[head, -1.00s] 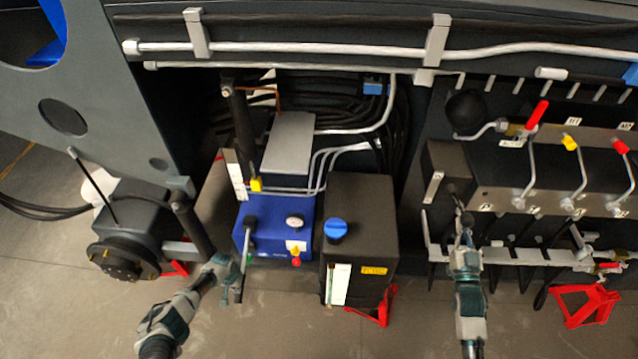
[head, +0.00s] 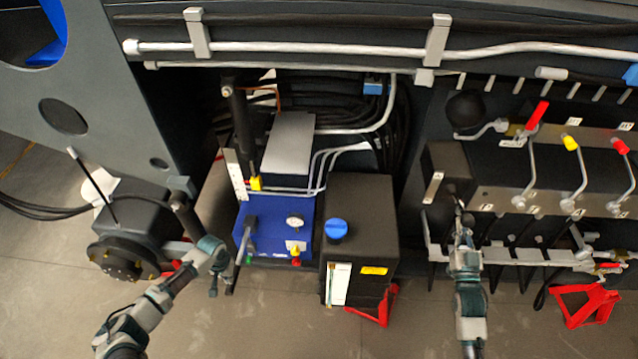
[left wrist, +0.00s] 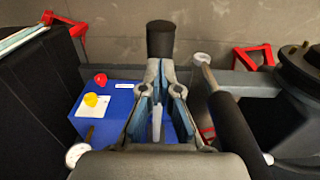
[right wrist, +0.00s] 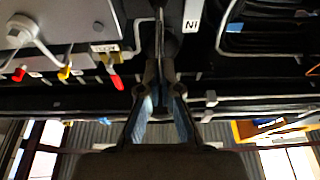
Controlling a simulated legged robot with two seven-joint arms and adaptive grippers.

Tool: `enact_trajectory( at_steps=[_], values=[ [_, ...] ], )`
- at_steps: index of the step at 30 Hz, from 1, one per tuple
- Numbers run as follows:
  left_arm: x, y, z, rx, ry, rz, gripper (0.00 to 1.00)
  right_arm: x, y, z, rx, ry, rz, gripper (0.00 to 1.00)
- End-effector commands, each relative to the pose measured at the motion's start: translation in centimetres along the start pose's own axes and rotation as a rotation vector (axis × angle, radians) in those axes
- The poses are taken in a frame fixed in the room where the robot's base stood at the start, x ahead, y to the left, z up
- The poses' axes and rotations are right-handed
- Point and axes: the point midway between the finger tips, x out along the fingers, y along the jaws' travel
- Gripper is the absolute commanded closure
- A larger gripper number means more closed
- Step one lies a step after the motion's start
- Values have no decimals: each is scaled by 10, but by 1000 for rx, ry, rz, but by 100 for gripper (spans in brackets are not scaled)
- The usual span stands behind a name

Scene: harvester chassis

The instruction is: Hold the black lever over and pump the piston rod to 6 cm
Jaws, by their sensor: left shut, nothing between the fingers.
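The pump handle (head: 235,278) slopes down in front of the blue pump unit (head: 277,230). My left gripper (head: 213,288) is shut and empty beside its left side; the left wrist view shows the dark handle grip (left wrist: 160,38) beyond the fingers. The piston cylinder (head: 242,130) stands behind the unit, with a white scale (head: 236,175) and a yellow pointer (head: 256,184). My right gripper (head: 461,207) is at the dark lever by the left end of the valve block. In the right wrist view a dark bar (right wrist: 165,40) lies at its fingertips; its grip is unclear.
A black tank (head: 360,225) with a blue cap stands between the arms. Valve levers with red and yellow knobs (head: 571,144) rise to the right. A dark wheel hub (head: 122,262) and black cylinder (head: 192,225) are near my left arm.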

Motion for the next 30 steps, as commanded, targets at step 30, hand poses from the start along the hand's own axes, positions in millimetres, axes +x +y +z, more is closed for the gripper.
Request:
enact_trajectory(
  at_steps=[30],
  values=[
    [0,0,-1,1,1,1,100,-22,0,68,0,1,0,100]
  ],
)
